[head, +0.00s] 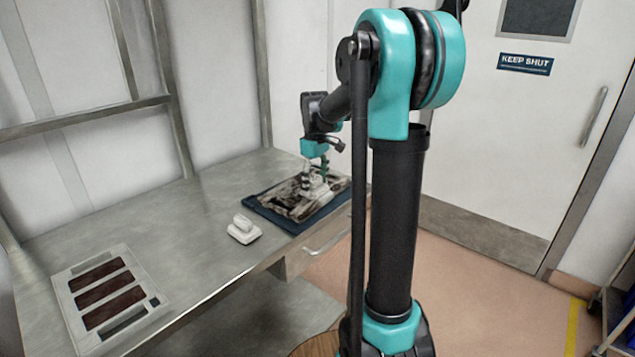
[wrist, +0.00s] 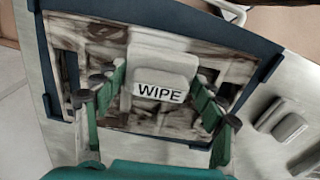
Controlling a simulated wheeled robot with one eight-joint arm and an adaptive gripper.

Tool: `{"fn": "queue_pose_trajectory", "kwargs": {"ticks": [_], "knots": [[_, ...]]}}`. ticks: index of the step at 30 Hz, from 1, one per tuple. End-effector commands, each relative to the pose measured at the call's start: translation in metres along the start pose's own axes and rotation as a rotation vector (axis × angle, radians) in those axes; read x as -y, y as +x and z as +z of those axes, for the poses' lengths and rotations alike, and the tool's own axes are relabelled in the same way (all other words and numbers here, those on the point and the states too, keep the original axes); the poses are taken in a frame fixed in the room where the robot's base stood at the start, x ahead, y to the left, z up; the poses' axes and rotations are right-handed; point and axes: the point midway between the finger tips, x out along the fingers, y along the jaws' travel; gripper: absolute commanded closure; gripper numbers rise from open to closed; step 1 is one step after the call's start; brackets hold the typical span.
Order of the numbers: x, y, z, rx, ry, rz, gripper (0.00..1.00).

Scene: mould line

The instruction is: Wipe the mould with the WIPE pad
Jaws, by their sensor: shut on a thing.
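The WIPE pad (wrist: 160,80) is a pale block with a label reading WIPE. My gripper (wrist: 158,105) is shut on it, with green fingers on both sides. The mould (wrist: 85,35) lies under the pad, a flat piece with dark brown smears over a pale surface. In the head view, my gripper (head: 316,172) is over the mould (head: 285,200), and the pad (head: 318,188) is partly hidden by the fingers. The pad is at or just above the mould's surface; I cannot tell whether it touches.
A second pale block with a handle (head: 243,230) stands on the steel table (head: 190,220), left of the mat. A pale tray with dark red-brown slots (head: 105,290) lies at the table's near left. The table between them is clear. A drawer (head: 325,238) is under the front edge.

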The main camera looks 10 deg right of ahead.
Motion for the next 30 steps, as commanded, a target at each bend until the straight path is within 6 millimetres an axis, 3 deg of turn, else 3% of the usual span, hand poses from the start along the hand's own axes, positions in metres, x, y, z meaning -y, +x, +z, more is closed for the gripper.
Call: {"fn": "queue_pose_trajectory", "kwargs": {"ticks": [30], "knots": [[0.051, 0.0, 0.0, 0.0, -0.002, 0.0, 0.54]]}}
